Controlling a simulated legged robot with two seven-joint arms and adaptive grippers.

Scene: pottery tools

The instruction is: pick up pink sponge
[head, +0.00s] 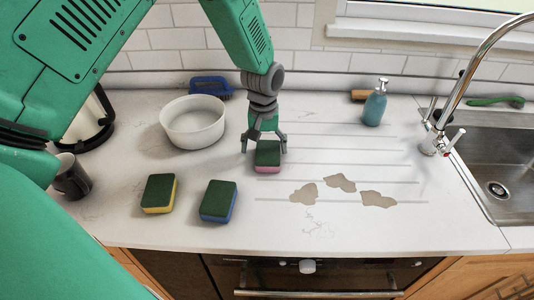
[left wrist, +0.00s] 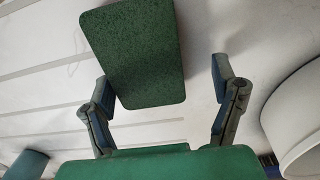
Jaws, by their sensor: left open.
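The pink sponge (head: 267,156) lies flat on the white counter, with a dark green top and a pink lower layer. My left gripper (head: 264,148) comes down from above, its fingers open around the sponge's far end. In the left wrist view the sponge's green top (left wrist: 138,58) shows large. It lies nearer the left finger there, with a gap to the right finger, and the left gripper (left wrist: 164,108) is open and empty. Whether a finger touches it I cannot tell. My right gripper is not in view.
A yellow sponge (head: 159,194) and a blue sponge (head: 218,202) lie to the left and nearer. A white bowl (head: 193,122) stands left of my gripper, with a blue brush (head: 211,86) behind. A soap bottle (head: 375,104) and sink (head: 492,160) are right. Flat brown patches (head: 341,183) mark the counter.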

